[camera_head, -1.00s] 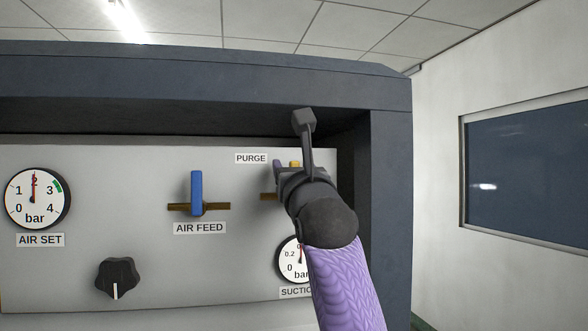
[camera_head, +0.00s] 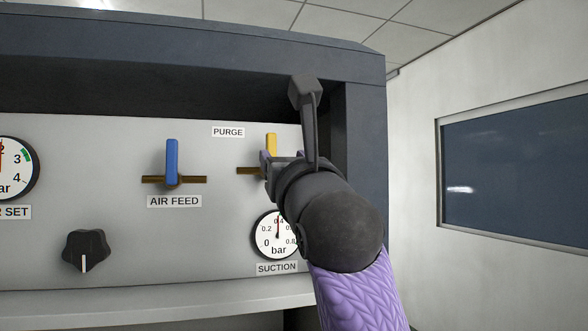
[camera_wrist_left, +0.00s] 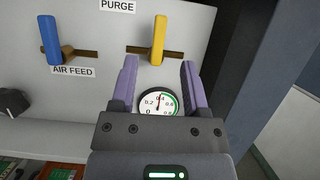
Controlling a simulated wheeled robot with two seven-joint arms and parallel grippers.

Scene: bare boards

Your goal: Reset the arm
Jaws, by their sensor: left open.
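My left gripper (camera_head: 278,161) is in front of the right part of a grey panel, with its purple fingers pointing at the panel. In the left wrist view its two fingers (camera_wrist_left: 159,75) are apart with nothing between them. A yellow PURGE lever (camera_head: 271,144) stands upright just beyond the fingertips. In the wrist view the lever (camera_wrist_left: 158,40) shows above the gap, apart from both fingers. The gripper hides the lever's lower part in the head view. My right gripper is in neither view.
A blue AIR FEED lever (camera_head: 172,161) stands upright to the left. A SUCTION gauge (camera_head: 277,236), partly covered by my arm, sits below PURGE. A black knob (camera_head: 86,251) is lower left. The dark frame (camera_head: 365,150) edges the panel at right and overhangs above.

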